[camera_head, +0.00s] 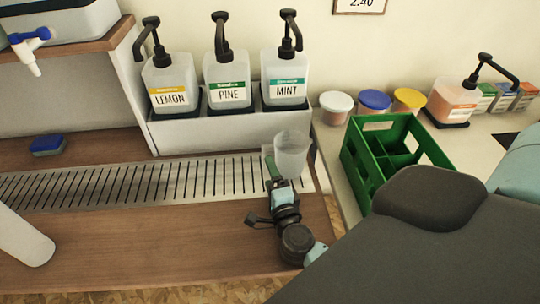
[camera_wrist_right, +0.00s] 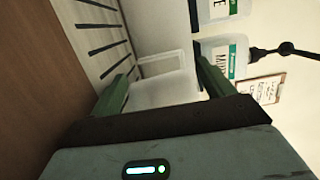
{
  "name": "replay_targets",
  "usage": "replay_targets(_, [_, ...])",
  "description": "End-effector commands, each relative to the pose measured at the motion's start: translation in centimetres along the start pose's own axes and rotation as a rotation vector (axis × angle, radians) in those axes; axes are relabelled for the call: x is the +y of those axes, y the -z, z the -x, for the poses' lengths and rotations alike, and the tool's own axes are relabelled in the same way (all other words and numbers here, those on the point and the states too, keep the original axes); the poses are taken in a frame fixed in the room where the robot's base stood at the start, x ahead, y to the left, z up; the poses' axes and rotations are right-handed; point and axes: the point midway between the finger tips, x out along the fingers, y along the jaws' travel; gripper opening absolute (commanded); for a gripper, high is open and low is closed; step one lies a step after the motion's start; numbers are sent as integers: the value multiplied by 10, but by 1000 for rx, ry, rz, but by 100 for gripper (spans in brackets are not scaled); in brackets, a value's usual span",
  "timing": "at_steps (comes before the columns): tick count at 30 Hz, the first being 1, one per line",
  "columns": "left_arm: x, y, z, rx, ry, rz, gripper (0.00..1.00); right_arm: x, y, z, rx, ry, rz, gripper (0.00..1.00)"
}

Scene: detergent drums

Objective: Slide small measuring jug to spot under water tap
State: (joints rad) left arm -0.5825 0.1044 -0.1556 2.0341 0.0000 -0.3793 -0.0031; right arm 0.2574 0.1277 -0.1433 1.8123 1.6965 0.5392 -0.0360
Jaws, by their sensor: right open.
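The small measuring jug (camera_head: 292,154) is clear and upright at the right end of the slotted drip grate (camera_head: 120,184), below the MINT drum. My right gripper (camera_head: 281,168) is at the jug, coming from the front. In the right wrist view its green fingers stand apart on both sides of the pale, see-through jug (camera_wrist_right: 165,92); I cannot tell whether they touch it. The water tap (camera_head: 27,48), with a blue handle and white spout, hangs at the upper left, over the grate's left side. My left gripper is out of view.
Three pump drums, LEMON (camera_head: 171,84), PINE (camera_head: 227,80) and MINT (camera_head: 285,78), stand in a white rack behind the grate. A blue sponge (camera_head: 48,145) lies behind the grate at left. A green crate (camera_head: 395,150) is at right. The grate left of the jug is clear.

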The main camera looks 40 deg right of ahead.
Motion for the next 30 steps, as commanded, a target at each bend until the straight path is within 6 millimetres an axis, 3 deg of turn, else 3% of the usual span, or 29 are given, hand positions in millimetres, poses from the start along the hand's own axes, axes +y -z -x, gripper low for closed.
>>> replay_targets(15, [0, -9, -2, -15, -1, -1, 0, 1, 0, -65, 1, 0, 1, 81])
replay_targets(28, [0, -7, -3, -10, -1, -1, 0, 0, 0, -73, 0, -1, 1, 81])
replay_targets(30, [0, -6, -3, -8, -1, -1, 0, 0, 0, -73, 0, -1, 1, 71])
